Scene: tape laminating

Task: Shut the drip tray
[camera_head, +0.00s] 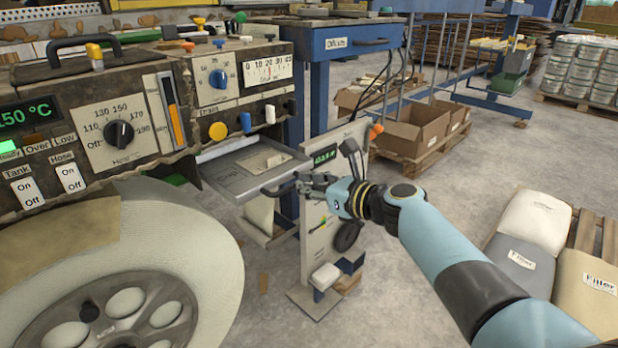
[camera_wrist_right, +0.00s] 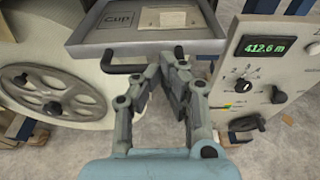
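The drip tray (camera_head: 240,172) is a shallow grey metal drawer drawn out from the front of the machine, with a small pale piece lying in it. Its dark bar handle (camera_head: 277,191) is on the front face. The tray also shows at the top of the right wrist view (camera_wrist_right: 75,40), with the handle (camera_wrist_right: 122,68) below its front edge. My right gripper (camera_head: 298,186) is at the right part of the handle. Its fingertips (camera_wrist_right: 163,68) are close together there and hide that part of the bar; whether they clasp it is unclear. My left gripper is not in view.
A large pale roll (camera_head: 185,245) stands below and left of the tray. A panel with a green display (camera_head: 325,156) stands close to its right. The machine's control panel (camera_head: 122,110) is left of and above it. Filler bags (camera_head: 535,220) lie at the far right.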

